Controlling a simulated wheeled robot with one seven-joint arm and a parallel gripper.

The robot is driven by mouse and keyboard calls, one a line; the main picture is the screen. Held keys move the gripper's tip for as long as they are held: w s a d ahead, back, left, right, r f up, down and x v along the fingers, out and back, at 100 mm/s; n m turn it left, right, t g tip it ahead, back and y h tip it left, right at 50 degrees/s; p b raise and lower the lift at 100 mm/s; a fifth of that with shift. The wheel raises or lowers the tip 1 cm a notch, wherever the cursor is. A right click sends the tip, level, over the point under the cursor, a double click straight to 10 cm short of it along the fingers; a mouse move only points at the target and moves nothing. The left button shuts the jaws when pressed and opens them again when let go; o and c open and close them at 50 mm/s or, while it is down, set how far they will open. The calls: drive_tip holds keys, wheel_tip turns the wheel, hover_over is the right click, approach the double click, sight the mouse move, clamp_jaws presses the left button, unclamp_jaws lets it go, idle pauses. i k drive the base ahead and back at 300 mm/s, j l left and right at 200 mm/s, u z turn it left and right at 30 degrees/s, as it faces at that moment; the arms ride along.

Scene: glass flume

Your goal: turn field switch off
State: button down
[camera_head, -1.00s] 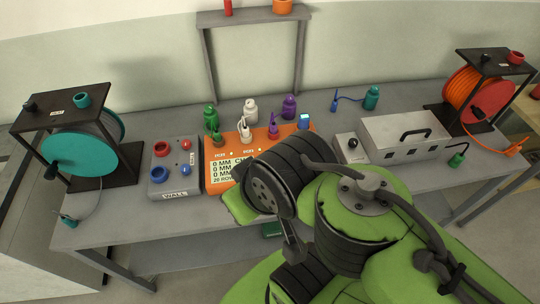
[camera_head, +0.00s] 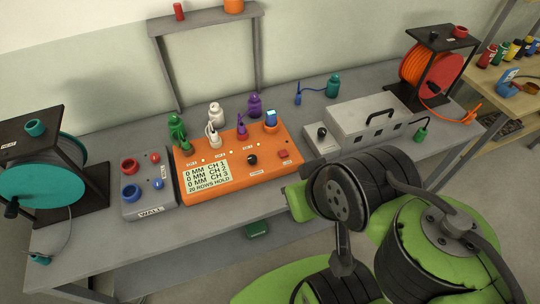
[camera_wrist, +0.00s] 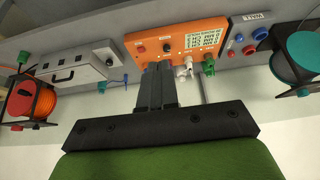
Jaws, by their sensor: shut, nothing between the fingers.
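No label in view reads as a field switch. A black knob (camera_head: 322,131) stands on a small grey box beside the grey case. Another black knob (camera_head: 252,159) sits on the front of the orange box (camera_head: 240,180), with a red button (camera_head: 283,153) to its right. Which way either knob is set cannot be told. My gripper (camera_wrist: 158,68) shows in the wrist view with its fingers together and empty, pointing toward the orange box and overlapping its edge in the picture; contact cannot be told. In the head view my arm hides the gripper.
A grey case (camera_head: 368,120) with a black handle stands right of the small box. The WALL box (camera_head: 148,197) is at left. Cable reels, teal (camera_head: 42,168) and orange (camera_head: 432,66), stand at both ends. Plugs and bottles stand behind the orange box.

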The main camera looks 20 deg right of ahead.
sight(252, 160)
drive_tip(key=i+j+u, duration=0.2)
drive_tip(key=j, duration=0.35)
drive_tip(key=i+j+u, duration=0.25)
drive_tip(key=i+j, duration=0.2)
